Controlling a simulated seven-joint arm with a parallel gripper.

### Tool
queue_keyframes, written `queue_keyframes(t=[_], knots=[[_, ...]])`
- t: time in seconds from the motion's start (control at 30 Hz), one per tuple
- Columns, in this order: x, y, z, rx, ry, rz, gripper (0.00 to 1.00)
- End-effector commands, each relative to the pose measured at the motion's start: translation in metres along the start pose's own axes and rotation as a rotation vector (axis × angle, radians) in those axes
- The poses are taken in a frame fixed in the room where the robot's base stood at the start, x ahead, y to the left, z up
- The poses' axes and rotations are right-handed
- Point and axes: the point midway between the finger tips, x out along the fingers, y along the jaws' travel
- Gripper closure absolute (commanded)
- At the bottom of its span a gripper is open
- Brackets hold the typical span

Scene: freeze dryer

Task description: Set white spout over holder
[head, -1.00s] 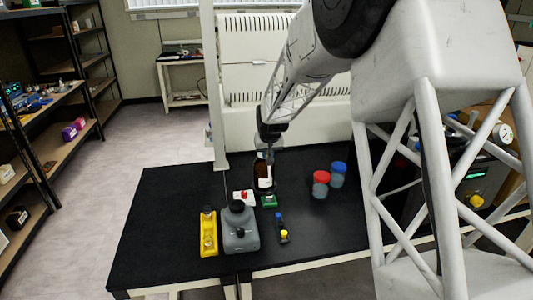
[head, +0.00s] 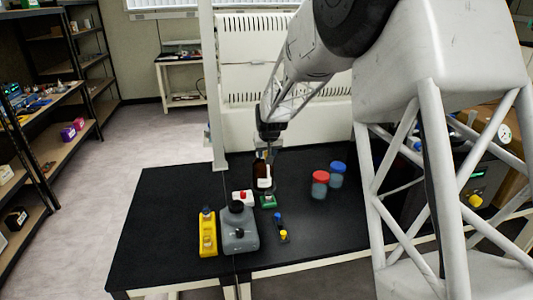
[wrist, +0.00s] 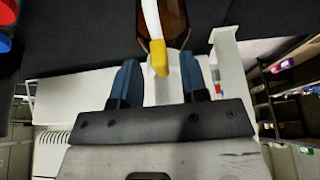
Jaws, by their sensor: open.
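My gripper (wrist: 159,60) is open, with its two blue fingers apart. A white spout (wrist: 151,18) with a yellow tip (wrist: 159,60) reaches down between the fingers in the wrist view, with visible gaps on both sides. A brown bottle (wrist: 175,22) shows just behind the spout. In the head view my gripper (head: 267,150) is right above the brown bottle (head: 261,178), which stands upright on the black table. A white block with a red top (head: 243,198) and a green block (head: 268,202) sit in front of it. I cannot tell which thing is the holder.
A red-lidded jar (head: 320,185) and a blue-lidded jar (head: 338,175) stand to the right.

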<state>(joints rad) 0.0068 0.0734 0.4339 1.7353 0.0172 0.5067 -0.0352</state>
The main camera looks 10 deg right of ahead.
Motion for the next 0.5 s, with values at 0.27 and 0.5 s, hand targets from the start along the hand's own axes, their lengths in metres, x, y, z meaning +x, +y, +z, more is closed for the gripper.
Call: queue_keyframes(t=[0.27,0.5], knots=[[-0.030,0.000,-0.001,0.000,0.003,0.000,0.60],[-0.059,0.000,0.000,0.000,0.002,0.000,0.60]])
